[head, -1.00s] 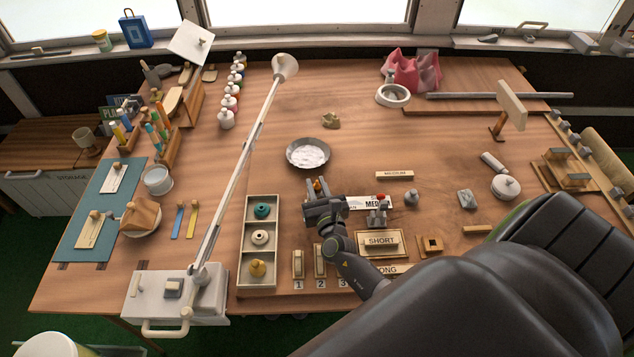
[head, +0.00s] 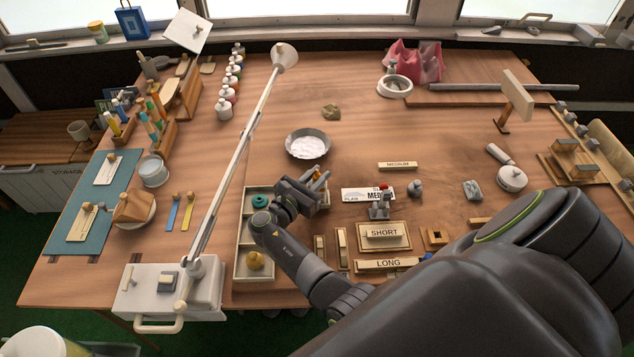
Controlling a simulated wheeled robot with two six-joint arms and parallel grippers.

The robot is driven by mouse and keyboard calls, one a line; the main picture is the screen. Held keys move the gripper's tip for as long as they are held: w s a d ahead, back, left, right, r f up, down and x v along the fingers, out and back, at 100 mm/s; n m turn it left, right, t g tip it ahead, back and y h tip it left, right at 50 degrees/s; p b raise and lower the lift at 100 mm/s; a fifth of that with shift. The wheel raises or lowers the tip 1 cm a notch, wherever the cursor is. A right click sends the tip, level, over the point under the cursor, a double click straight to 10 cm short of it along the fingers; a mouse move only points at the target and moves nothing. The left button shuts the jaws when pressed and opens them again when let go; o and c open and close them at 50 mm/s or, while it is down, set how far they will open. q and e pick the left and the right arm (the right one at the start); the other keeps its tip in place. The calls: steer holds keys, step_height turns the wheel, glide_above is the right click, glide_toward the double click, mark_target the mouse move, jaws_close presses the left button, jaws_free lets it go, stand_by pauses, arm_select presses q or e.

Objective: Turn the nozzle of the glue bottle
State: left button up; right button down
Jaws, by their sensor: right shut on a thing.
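My left gripper is not in view.
The metal dish (head: 308,145) stands just beyond the gripper. A long lamp arm (head: 233,165) crosses left of the tray. Several small bottles (head: 227,97) stand at the back left. SHORT (head: 383,233) and LONG (head: 388,264) blocks lie right of my forearm. The table's back middle is mostly clear.

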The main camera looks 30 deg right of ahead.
steer(key=m+g+h+b, duration=0.1)
steer(key=m+g+b, duration=0.1)
steer(key=m+g, duration=0.1)
steer(key=shift+f+g, duration=0.15)
steer(key=shift+g, duration=0.75)
steer(key=shift+m+g+b, duration=0.7)
steer(key=shift+g+b, duration=0.1)
steer(key=shift+g, duration=0.3)
steer(key=c, duration=1.3)
jaws_free()
steer(key=shift+r, duration=0.2)
step_height(320, 180, up, 10)
steer(key=shift+p, duration=0.5)
steer(key=shift+f, duration=0.1)
